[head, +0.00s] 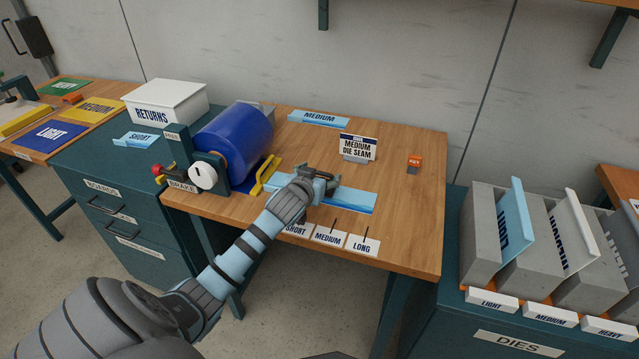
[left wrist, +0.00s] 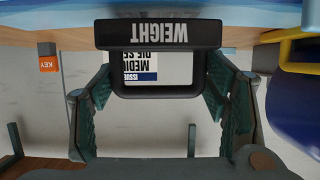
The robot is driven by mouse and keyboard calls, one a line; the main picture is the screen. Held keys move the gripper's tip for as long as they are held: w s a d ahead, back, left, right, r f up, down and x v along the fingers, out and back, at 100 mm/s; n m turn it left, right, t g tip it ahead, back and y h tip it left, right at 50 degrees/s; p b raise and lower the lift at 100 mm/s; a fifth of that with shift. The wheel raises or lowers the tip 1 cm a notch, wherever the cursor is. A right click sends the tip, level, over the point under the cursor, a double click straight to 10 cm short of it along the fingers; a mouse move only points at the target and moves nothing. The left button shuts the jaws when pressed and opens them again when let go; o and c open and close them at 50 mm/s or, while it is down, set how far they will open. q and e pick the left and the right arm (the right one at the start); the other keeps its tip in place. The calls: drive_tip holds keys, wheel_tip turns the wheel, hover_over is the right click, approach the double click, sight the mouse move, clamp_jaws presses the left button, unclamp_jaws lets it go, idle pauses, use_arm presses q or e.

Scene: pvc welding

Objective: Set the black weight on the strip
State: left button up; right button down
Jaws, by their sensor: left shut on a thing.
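The black weight (left wrist: 160,35), a bar with a loop handle and the word WEIGHT, shows upside down in the left wrist view. My left gripper (left wrist: 160,100) is shut on its handle, a finger on each side. In the head view my left gripper (head: 320,177) is over the light blue strip (head: 345,198) on the wooden bench, and covers most of the weight. The weight is at or just above the strip; I cannot tell whether they touch. My right gripper is not in view.
A blue roll (head: 235,140) and a yellow handle (head: 265,175) stand left of the gripper. A MEDIUM DIE SEAM sign (head: 358,148) and an orange KEY tag (head: 414,161) are behind. SHORT, MEDIUM and LONG cards (head: 328,236) lie along the front edge.

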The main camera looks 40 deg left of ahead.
use_arm(q)
drive_tip(key=shift+f, duration=0.45)
drive_tip(key=o, duration=1.9)
drive_tip(key=shift+c, duration=0.2)
drive_tip(key=p+v, duration=0.3)
drive_tip(key=v, duration=0.9)
drive_tip(key=shift+p, duration=0.3)
